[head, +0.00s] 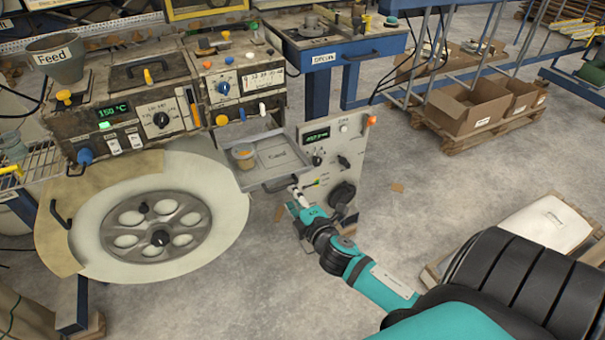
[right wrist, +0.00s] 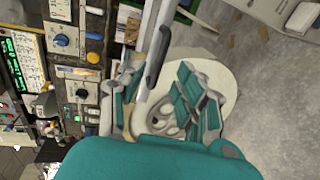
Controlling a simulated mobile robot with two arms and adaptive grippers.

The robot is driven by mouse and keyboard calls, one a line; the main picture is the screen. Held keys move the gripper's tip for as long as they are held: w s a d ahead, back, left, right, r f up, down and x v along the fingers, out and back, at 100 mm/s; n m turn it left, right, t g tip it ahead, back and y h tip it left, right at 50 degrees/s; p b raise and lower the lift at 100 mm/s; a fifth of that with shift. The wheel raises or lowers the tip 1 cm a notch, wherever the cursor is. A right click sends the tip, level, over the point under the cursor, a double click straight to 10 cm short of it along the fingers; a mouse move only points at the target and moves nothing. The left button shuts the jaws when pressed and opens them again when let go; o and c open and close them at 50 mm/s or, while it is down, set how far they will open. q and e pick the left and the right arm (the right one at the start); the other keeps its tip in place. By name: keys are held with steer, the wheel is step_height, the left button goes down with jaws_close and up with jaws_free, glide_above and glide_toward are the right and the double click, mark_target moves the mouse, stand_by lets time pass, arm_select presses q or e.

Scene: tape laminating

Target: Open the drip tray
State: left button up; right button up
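The grey drip tray (head: 282,157) juts out from the front of the worn machine, below its right control box. A small tan-topped cup (head: 244,157) stands in its left part. My right gripper (head: 297,193) is just in front of the tray's near edge, at its right part. In the right wrist view my right gripper (right wrist: 160,100) has its teal-padded fingers spread wide. A dark handle (right wrist: 157,55) on the pale tray edge shows between and beyond the fingers. I see no contact with it. My left gripper is not in view.
A large pale reel (head: 108,218) with a holed metal hub sits below the machine at left. A grey control panel (head: 337,160) stands close to the right of the tray. Cardboard boxes (head: 468,107) lie on a pallet farther right. Concrete floor is open between.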

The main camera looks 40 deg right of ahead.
steer(key=v, duration=0.5)
stand_by(0.4)
steer(key=s+a+f+m+g+y, duration=0.15)
steer(key=s+f+m+g, duration=0.35)
steer(key=f, duration=1)
steer(key=s+a+f+m+g, duration=0.15)
steer(key=s+f, duration=0.45)
steer(key=f, duration=1)
steer(key=s+a+f+m+g, duration=0.2)
steer(key=s+f, duration=0.3)
steer(key=s, duration=0.3)
steer(key=s+a+f+m+g+y, duration=0.1)
steer(key=s+a+f+m+g, duration=0.1)
steer(key=s+f, duration=0.4)
steer(key=s+a+f+m+g+y, duration=0.1)
steer(key=s+a+f+m+g, duration=0.1)
steer(key=s, duration=1)
step_height(320, 180, down, 4)
steer(key=shift+s+a+r+g, duration=0.15)
steer(key=shift+s+a+g, duration=0.1)
steer(key=shift+a+g, duration=0.65)
